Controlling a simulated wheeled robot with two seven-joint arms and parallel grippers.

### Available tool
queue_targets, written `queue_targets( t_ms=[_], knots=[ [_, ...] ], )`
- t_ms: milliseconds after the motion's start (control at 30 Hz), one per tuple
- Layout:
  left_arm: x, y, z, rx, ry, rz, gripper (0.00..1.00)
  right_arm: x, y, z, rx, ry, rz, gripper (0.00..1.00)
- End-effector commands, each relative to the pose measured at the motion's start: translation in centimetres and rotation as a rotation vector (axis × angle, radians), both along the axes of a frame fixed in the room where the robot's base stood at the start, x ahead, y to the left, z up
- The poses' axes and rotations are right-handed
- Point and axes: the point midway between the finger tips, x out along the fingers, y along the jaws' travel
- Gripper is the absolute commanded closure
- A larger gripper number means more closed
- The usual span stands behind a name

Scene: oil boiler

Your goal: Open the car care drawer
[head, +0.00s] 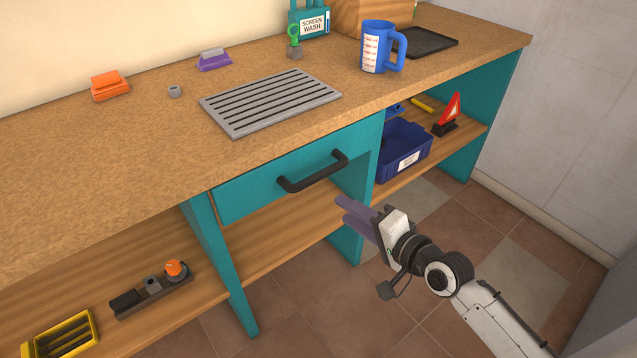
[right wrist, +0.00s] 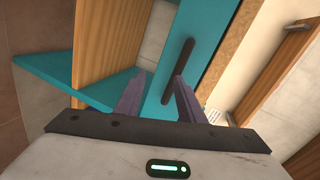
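The teal drawer (head: 296,174) sits under the worktop and looks shut in the head view. Its dark bar handle (head: 313,172) runs across the front. My right gripper (head: 343,207) is below and to the right of the handle, with its purple-grey fingers pointing toward the drawer. In the right wrist view, the two fingers of the right gripper (right wrist: 161,84) are apart with nothing between them. The handle (right wrist: 178,68) shows just beyond the fingertips, nearer the right finger, and does not look gripped. My left gripper is in neither view.
The wooden worktop (head: 120,150) holds a grey grille (head: 270,102), a blue jug (head: 378,48) and small items. A teal panel (head: 352,215) stands beside the right gripper. A blue bin (head: 403,150) sits on the shelf. The tiled floor in front is clear.

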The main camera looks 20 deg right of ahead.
Motion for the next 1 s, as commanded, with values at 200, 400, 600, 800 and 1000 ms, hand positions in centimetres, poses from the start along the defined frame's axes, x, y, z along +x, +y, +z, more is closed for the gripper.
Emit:
queue_targets(
  t_ms=[200,400,600,800,1000],
  knots=[
    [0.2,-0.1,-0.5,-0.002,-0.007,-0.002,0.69,3.5,-0.8,3.0,0.207,-0.011,-0.043,0.64],
    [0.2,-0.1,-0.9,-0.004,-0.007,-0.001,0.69,6.5,0.3,2.3,0.209,-0.01,-0.044,0.64],
    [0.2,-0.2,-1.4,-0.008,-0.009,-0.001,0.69,9.8,1.6,1.5,0.206,-0.01,-0.042,0.64],
    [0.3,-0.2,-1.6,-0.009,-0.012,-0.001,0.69,11.8,2.3,1.1,0.205,-0.01,-0.042,0.64],
    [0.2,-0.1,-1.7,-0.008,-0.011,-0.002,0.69,12.2,2.5,1.0,0.204,-0.009,-0.043,0.64]
  ],
)
